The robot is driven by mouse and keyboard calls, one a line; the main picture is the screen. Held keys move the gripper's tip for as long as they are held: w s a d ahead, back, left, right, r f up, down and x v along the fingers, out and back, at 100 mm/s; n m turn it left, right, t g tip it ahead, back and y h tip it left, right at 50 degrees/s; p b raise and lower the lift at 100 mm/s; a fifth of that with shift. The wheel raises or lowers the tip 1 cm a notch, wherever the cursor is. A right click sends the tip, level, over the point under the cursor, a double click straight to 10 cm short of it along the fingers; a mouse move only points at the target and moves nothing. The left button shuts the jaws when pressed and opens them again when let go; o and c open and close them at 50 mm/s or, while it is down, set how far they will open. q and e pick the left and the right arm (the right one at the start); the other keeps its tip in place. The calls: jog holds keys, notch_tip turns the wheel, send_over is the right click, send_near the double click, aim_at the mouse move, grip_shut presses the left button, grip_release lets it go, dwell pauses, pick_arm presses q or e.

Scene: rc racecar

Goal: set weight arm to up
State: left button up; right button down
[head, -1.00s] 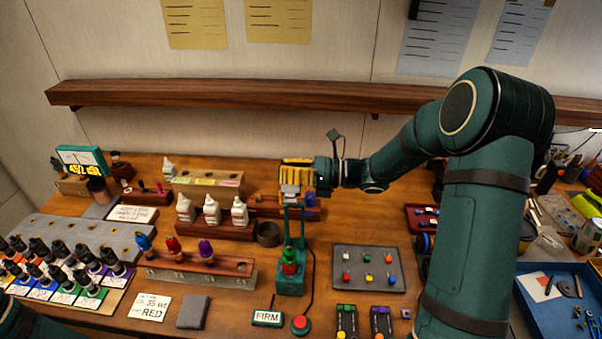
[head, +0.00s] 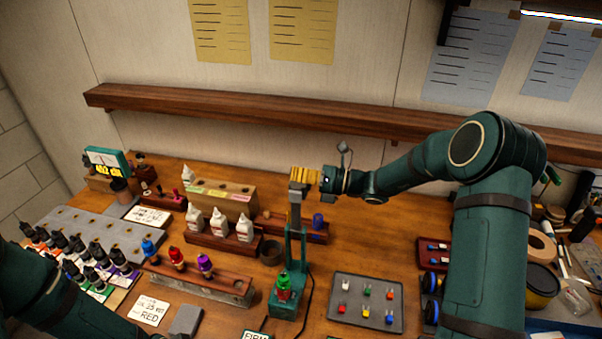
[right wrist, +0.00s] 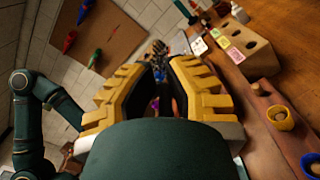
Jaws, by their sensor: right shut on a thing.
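A green stand (head: 283,302) stands on the bench in the head view, with a green-and-red bottle-like piece at its front. Its grey weight arm (head: 295,217) rises nearly upright from the top of the stand. My right gripper (head: 303,180), with yellow fingers, is shut at the arm's grey upper end, which it partly hides.
Left of the stand are a wooden rack with coloured bottles (head: 225,284) and white bottles (head: 219,224). A dark tray (head: 341,326) with small coloured parts lies to its right. A wooden shelf (head: 270,115) runs along the wall behind.

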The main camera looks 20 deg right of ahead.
notch_tip(320, 180, down, 2)
jog(key=shift+s+d+f+m, duration=0.1)
jog(key=shift+d+f+m, duration=0.05)
jog(key=shift+f+m, duration=0.15)
jog(key=c, duration=1)
grip_release()
jog(key=v, duration=0.4)
jog(key=r+v, duration=0.1)
jog(key=v, duration=0.6)
jog(key=shift+s+d+r, duration=0.1)
jog(key=shift+d+r, duration=0.25)
jog(key=shift+d, duration=0.05)
